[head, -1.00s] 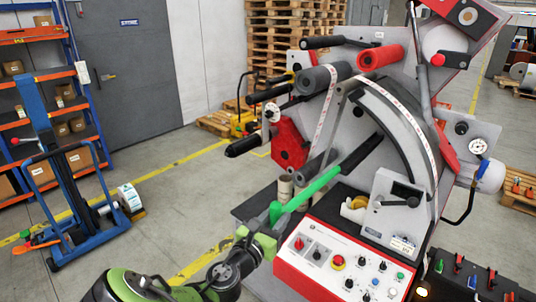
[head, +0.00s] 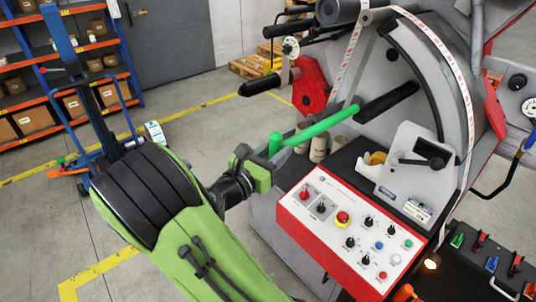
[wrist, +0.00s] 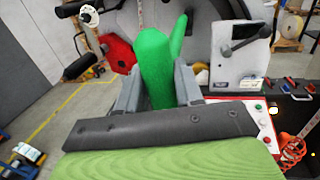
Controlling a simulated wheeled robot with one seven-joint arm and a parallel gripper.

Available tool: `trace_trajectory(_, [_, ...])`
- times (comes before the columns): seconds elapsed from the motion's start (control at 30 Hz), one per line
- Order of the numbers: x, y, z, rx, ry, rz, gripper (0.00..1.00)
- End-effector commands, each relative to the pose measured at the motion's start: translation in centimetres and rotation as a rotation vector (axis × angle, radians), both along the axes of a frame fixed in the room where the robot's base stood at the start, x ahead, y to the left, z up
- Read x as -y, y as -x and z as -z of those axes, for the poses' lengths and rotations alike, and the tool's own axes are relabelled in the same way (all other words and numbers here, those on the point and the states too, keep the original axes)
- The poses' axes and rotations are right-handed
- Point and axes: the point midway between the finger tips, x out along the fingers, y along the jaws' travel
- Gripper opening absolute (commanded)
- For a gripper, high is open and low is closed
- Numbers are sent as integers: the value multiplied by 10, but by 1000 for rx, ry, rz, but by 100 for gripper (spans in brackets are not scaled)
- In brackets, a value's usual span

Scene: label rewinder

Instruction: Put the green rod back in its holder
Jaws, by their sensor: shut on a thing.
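The green rod (head: 322,124) is in my gripper (head: 265,165), in front of the grey machine. A thicker upright green part (head: 275,143) stands at its near end; I cannot tell whether both are one piece. In the wrist view the thick green part (wrist: 155,62) is between the two grey fingers of my gripper (wrist: 158,88), which are shut on it. The rod's far end lines up with a black shaft (head: 388,103) on the machine in the head view; whether they touch or overlap is unclear. I cannot identify the holder with certainty.
A red-edged control panel (head: 345,230) with knobs and buttons lies close below and right of the gripper. Paper cores (head: 318,148) stand on a dark shelf behind the rod. A red hexagonal part (head: 311,85) and black-tipped rollers jut out left. Open floor lies left.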

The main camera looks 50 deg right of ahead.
Motion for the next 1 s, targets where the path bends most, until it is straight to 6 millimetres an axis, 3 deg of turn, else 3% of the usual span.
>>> trace_trajectory(1.0, [82,14,0,0,2,4,0])
